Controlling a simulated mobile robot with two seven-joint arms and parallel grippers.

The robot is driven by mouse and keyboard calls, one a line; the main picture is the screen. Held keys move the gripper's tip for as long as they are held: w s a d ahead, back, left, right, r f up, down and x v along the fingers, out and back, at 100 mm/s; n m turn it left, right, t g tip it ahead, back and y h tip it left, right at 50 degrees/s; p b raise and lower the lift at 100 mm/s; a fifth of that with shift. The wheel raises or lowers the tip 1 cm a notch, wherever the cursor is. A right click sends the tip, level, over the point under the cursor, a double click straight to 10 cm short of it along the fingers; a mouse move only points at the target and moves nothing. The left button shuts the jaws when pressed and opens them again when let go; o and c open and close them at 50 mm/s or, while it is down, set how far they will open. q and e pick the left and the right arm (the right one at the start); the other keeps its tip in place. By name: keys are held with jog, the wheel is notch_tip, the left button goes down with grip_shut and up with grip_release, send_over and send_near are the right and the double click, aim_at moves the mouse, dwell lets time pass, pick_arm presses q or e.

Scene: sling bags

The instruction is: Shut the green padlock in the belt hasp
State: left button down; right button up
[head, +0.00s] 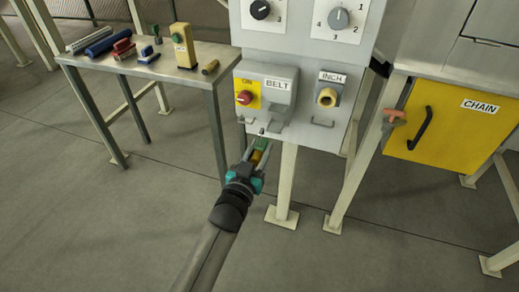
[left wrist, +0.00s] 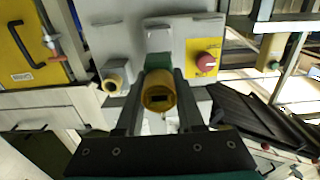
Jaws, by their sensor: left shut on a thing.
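The padlock (head: 261,146) has a green body and a yellow-brass end. My left gripper (head: 259,152) is shut on it, just below the grey BELT box (head: 284,87). In the left wrist view the padlock's round brass end with a dark keyslot (left wrist: 159,101) faces the camera, between the two fingers of my left gripper (left wrist: 159,90). The belt hasp (head: 262,131) is at the lower edge of the BELT box, right above the padlock. Whether the shackle passes through the hasp, or is closed, I cannot tell. My right gripper is not in view.
A red knob on a yellow plate (head: 246,97) is on the BELT box's left. The INCH switch (head: 327,97) is to its right. A metal table (head: 213,56) with several small items stands left. A yellow CHAIN door (head: 455,130) is at right. The floor below is clear.

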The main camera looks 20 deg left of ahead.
aim_at(264, 142)
pick_arm(q)
jog(key=shift+r, duration=0.1)
jog(key=shift+w, duration=0.25)
jog(key=shift+w+d+f+b, duration=0.15)
jog(key=shift+w+b, duration=0.25)
jog(key=shift+w, duration=0.4)
jog(key=shift+w+a+f+b, duration=0.15)
jog(key=shift+w+b, duration=0.2)
jog(key=shift+w, duration=0.4)
jog(key=shift+w+d+b, duration=0.1)
jog(key=shift+w+b, duration=0.4)
jog(key=shift+w, duration=0.5)
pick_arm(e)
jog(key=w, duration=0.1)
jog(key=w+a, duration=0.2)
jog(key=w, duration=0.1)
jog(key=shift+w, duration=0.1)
pick_arm(q)
jog(key=shift+p, duration=0.5)
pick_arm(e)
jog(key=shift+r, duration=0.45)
pick_arm(q)
jog(key=shift+w, duration=0.1)
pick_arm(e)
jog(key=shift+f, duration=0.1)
